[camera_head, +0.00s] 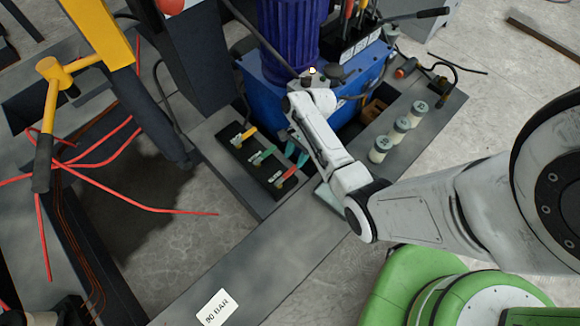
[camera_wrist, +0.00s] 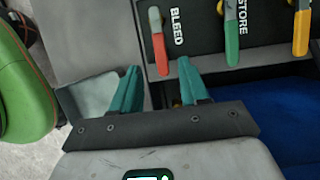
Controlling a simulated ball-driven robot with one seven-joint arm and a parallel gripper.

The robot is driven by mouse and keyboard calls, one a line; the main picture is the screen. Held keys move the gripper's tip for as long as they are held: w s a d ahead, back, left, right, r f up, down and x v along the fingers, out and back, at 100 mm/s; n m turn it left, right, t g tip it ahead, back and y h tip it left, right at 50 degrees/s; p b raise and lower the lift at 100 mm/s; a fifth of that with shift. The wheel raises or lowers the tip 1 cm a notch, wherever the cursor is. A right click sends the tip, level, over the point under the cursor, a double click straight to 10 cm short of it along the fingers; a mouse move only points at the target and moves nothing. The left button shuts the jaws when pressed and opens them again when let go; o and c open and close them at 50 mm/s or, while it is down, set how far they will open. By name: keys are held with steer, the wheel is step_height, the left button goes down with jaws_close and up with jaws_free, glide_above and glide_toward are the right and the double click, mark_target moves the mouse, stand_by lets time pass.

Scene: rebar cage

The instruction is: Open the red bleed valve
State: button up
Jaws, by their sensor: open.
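The red bleed valve (camera_wrist: 160,52) has a red lever beside the word "BLEED" on a black panel (camera_wrist: 195,55). In the head view the red lever (camera_head: 286,176) is at the panel's near end. My gripper (camera_wrist: 160,72) is open and empty, with two teal fingers. In the wrist view the red lever's free end lies between the fingertips, with gaps on both sides; whether it is at their depth I cannot tell. In the head view the fingers (camera_head: 297,153) show above and right of the red lever, partly behind my wrist.
A green lever (camera_wrist: 231,28) beside "STORE" and a yellow lever (camera_wrist: 301,28) sit on the same panel. A blue tank (camera_head: 268,92) stands behind. Several capped jars (camera_head: 400,126) stand on the right ledge.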

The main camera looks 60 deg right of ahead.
mark_target(288, 174)
steer(key=b+x, duration=0.2)
steer(key=x, duration=0.4)
steer(key=shift+a+f, duration=0.1)
steer(key=shift+f, duration=0.15)
steer(key=shift+c, duration=0.4)
jaws_close()
